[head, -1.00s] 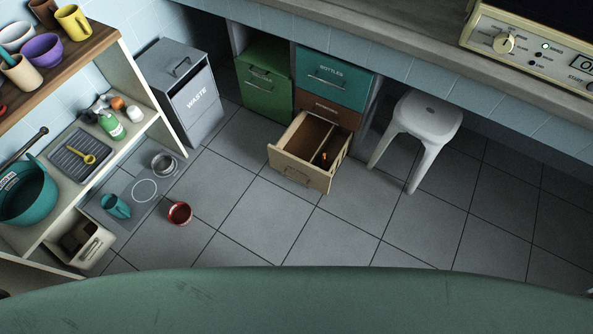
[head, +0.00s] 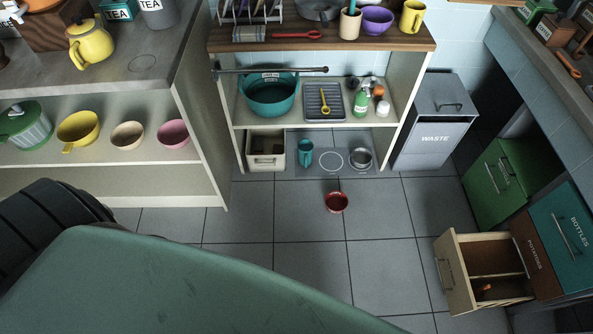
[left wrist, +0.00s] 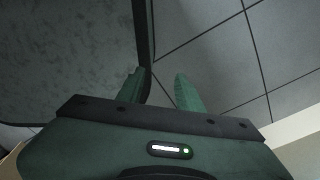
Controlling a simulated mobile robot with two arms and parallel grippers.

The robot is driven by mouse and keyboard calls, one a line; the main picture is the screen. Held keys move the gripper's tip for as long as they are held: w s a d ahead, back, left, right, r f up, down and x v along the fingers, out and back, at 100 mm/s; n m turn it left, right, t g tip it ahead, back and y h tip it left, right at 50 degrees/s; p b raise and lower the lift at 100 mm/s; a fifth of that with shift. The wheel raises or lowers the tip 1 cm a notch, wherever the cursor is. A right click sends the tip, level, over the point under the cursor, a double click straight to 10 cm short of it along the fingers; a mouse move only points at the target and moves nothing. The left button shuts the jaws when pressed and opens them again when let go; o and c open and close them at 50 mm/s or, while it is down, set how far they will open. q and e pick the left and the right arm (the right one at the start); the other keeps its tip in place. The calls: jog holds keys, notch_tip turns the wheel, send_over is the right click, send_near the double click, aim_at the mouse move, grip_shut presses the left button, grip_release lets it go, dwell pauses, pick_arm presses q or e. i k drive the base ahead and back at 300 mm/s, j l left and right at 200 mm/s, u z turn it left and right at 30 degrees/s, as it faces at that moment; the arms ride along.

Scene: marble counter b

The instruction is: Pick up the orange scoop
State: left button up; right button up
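A small orange thing (head: 485,288), possibly the orange scoop, lies inside the open drawer (head: 461,296) at the lower right of the head view. It is too small and shaded to make out its shape, and part of it may be hidden. My left gripper (left wrist: 160,90) shows in the left wrist view with its two green fingers apart and nothing between them. Grey floor tiles and a dark-edged grey surface lie beyond it. My right gripper is not in view, and neither gripper shows in the head view.
A red bowl (head: 336,202) stands on the floor before the shelf unit (head: 225,110). A yellow spoon-like utensil (head: 324,102) lies on a dark tray. A waste bin (head: 434,120) and a green cabinet (head: 497,183) stand right. The middle floor is largely clear.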

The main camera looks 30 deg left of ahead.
aim_at(479, 291)
jog(key=u, duration=0.4)
jog(key=z, duration=1.75)
jog(key=i+l+u, duration=0.1)
jog(key=i+l, duration=0.05)
jog(key=l, duration=0.05)
